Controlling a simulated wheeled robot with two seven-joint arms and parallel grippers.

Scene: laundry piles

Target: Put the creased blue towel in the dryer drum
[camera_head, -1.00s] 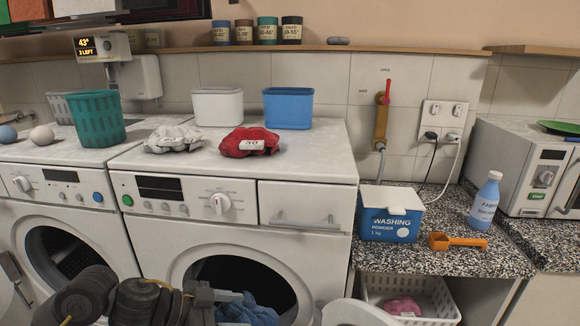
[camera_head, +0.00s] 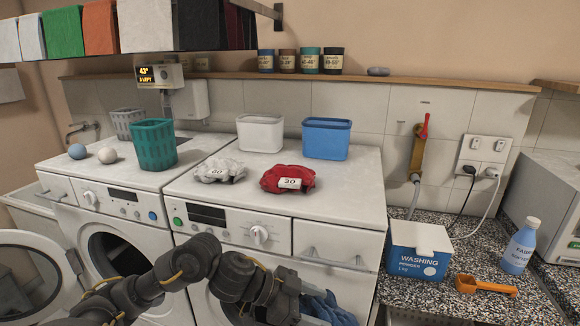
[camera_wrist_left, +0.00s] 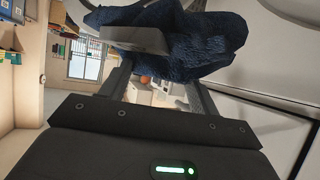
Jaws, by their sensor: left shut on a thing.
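My left gripper (camera_head: 303,304) is shut on the blue towel (camera_head: 332,312), low in front of the right white machine (camera_head: 290,236). The towel is bunched and creased; in the left wrist view the dark blue towel (camera_wrist_left: 205,48) bulges around a finger. The right machine's round opening is mostly hidden behind my left arm. The left white machine (camera_head: 70,192) has a dark round drum opening (camera_head: 116,252) in plain view. I cannot tell by label which machine is the dryer. My right gripper is not in view.
An open round white door (camera_head: 58,250) stands at the far left. A grey bundle (camera_head: 219,170) and red bundle (camera_head: 288,179) lie on the right machine. Teal basket (camera_head: 154,145), white bin (camera_head: 260,133) and blue bin (camera_head: 326,138) stand behind. A washing powder box (camera_head: 419,250) sits on the right counter.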

